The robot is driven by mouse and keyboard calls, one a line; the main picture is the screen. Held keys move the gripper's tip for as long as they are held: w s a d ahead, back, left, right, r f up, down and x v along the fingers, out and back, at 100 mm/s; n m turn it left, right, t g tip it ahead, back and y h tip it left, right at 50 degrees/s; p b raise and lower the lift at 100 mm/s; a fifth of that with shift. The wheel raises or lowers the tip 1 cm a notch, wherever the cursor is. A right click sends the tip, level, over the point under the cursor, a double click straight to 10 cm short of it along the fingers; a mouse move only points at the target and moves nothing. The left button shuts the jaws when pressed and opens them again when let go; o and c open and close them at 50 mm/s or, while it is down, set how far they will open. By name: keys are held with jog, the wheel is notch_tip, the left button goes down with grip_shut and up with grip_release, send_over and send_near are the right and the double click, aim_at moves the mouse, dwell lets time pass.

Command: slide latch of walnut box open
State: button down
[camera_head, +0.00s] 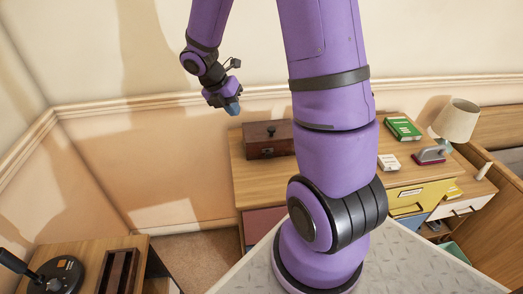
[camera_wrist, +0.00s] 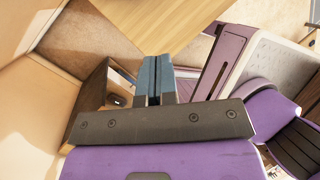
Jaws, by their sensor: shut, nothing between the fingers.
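The box is not clearly seen in the wrist view.
The wooden dresser (camera_head: 240,185) also carries a green book (camera_head: 403,128), a small white box (camera_head: 388,162) and a table lamp (camera_head: 457,118). A side table (camera_head: 122,245) is at the lower left. Walls stand close behind.

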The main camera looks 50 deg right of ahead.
aim_at(268, 153)
notch_tip(268, 153, down, 8)
jog(key=w+d+n+g, duration=0.1)
jog(key=d+n, duration=0.1)
jog(key=n, duration=0.3)
jog(key=shift+w+d, duration=0.15)
jog(key=shift+d, duration=0.05)
jog(key=shift+f, duration=0.15)
jog(key=x, duration=0.8)
jog(key=d+x, duration=0.1)
jog(key=x, duration=0.3)
jog(key=shift+s+d, duration=0.1)
jog(key=shift+s, duration=0.4)
jog(key=shift+s+d+f, duration=0.25)
jog(key=shift+d, duration=0.1)
jog(key=shift+d, duration=0.1)
jog(key=shift+s+d, duration=1.25)
jog(key=shift+d, duration=0.3)
